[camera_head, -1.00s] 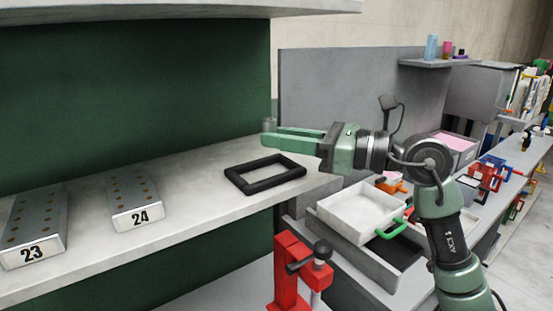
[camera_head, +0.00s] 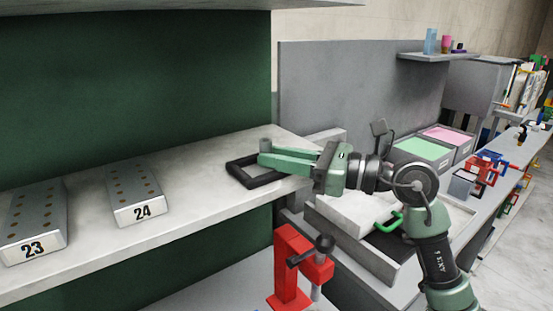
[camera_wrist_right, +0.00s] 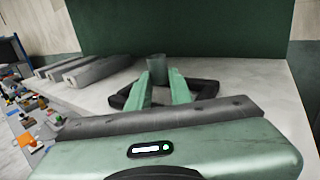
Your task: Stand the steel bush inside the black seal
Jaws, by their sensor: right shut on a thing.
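The steel bush (camera_head: 265,145) is a small grey cylinder, held upright at the tips of my right gripper (camera_head: 266,154). It also shows in the right wrist view (camera_wrist_right: 157,62) between the fingertips. The black seal (camera_head: 241,179) is a rectangular frame lying flat on the pale shelf. My right gripper reaches in from the right over the seal, and its fingers hide part of the seal's far and right sides. The wrist view shows the seal (camera_wrist_right: 205,90) around and below the fingers. The bush's lower end is hidden by the fingers, so its height above the shelf is unclear. My left gripper is out of view.
Metal blocks marked 23 (camera_head: 32,225) and 24 (camera_head: 136,195) stand on the shelf (camera_head: 190,200) to the left. A red clamp (camera_head: 292,268) stands below the shelf edge. The shelf between block 24 and the seal is clear.

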